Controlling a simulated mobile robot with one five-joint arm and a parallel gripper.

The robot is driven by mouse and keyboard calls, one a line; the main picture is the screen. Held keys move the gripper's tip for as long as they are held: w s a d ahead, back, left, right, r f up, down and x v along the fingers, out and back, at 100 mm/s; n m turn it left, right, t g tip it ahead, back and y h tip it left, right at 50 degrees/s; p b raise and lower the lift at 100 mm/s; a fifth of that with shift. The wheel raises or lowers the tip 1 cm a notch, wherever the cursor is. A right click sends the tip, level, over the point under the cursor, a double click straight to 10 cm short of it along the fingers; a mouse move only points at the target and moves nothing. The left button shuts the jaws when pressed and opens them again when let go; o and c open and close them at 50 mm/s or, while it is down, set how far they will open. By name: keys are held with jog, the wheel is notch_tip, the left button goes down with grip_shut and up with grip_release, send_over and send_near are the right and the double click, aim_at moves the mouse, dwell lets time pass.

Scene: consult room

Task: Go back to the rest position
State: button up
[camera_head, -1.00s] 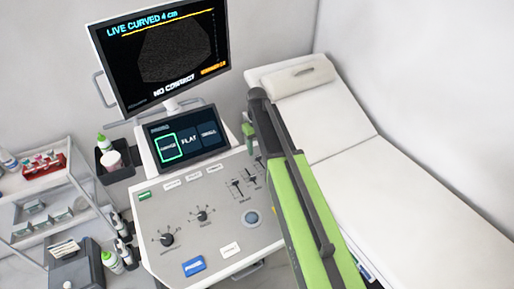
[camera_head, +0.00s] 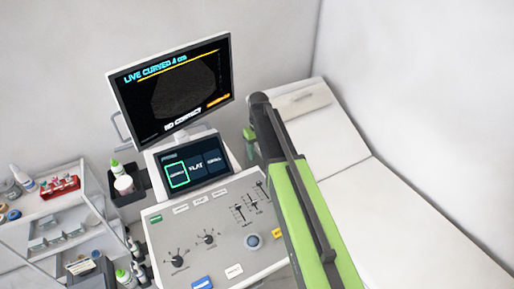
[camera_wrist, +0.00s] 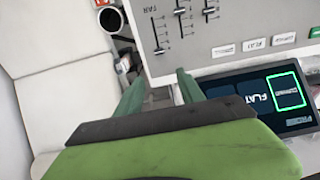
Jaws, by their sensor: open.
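My gripper (camera_wrist: 160,82) shows in the wrist view with two green fingers apart and nothing between them. It hangs above the edge of the ultrasound console (camera_wrist: 230,30), near the side facing the bed. In the head view my green arm reaches up the middle of the picture. Only a small green part of my gripper (camera_head: 250,135) shows there, beside the console's small touch screen (camera_head: 195,170); most of it is hidden behind the arm.
A monitor (camera_head: 170,90) reading "NO CONTACT" stands over the console. A white bed (camera_head: 350,170) with a pillow (camera_head: 303,100) lies to the right. A shelf cart (camera_head: 90,215) with bottles and a red rack (camera_head: 60,187) stands left. A cup holder (camera_wrist: 112,18) shows in the wrist view.

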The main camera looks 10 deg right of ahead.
jog(key=s+f+m+b, duration=0.1)
jog(key=s+f+b, duration=0.4)
jog(key=s, duration=0.4)
jog(key=s+d+f+m+b, duration=0.1)
jog(key=s+f+b, duration=0.4)
jog(key=s, duration=0.5)
jog(key=shift+s+d+f+m, duration=0.2)
jog(key=shift+f+m, duration=0.15)
jog(key=shift+m, duration=0.45)
